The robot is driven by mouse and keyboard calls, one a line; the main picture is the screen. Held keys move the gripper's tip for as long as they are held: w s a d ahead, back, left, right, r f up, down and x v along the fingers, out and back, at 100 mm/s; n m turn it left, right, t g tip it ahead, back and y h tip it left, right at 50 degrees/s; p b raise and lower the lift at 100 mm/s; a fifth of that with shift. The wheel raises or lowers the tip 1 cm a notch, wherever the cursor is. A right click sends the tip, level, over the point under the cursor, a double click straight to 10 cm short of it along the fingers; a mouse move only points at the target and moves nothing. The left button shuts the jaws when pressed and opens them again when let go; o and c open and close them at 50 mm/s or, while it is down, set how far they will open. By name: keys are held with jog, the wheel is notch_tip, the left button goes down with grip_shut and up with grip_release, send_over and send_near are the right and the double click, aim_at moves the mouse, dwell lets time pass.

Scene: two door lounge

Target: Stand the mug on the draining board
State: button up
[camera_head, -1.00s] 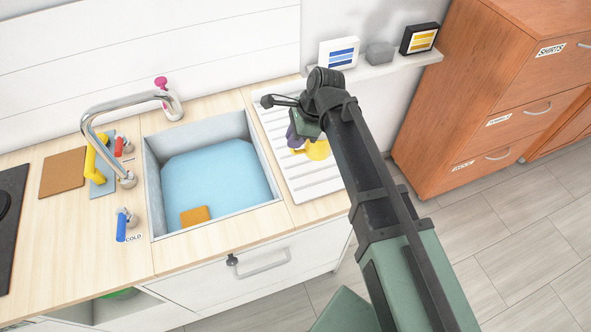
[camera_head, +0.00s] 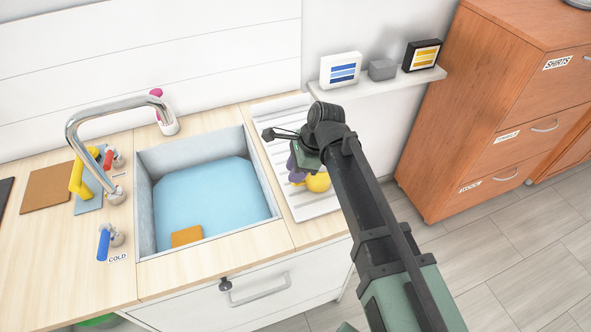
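The draining board (camera_head: 275,150) is a white ribbed panel to the right of the sink. A yellow rounded thing (camera_head: 318,182), which looks like the mug, shows over the board's front right part, partly hidden by my gripper and arm. I cannot tell whether it touches the board or how it is tilted. My gripper (camera_head: 298,172) points down over the board, with purple finger parts right beside the yellow thing. The fingertips are too small and covered to tell whether they close on it.
The sink (camera_head: 205,195) holds blue water and an orange sponge (camera_head: 187,236). A curved tap (camera_head: 75,125) rises at its left. A wall shelf (camera_head: 385,82) with small boxes is behind my arm. A wooden cabinet (camera_head: 455,160) stands at the right.

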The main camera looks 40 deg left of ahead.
jog(key=shift+o, duration=0.8)
jog(key=shift+r, duration=0.1)
jog(key=shift+r+p, duration=0.3)
jog(key=shift+p, duration=0.1)
jog(key=p+v, duration=1)
jog(key=v, duration=0.1)
jog(key=shift+w+r+p, duration=0.15)
jog(key=shift+r+p, duration=0.05)
jog(key=shift+p, duration=0.1)
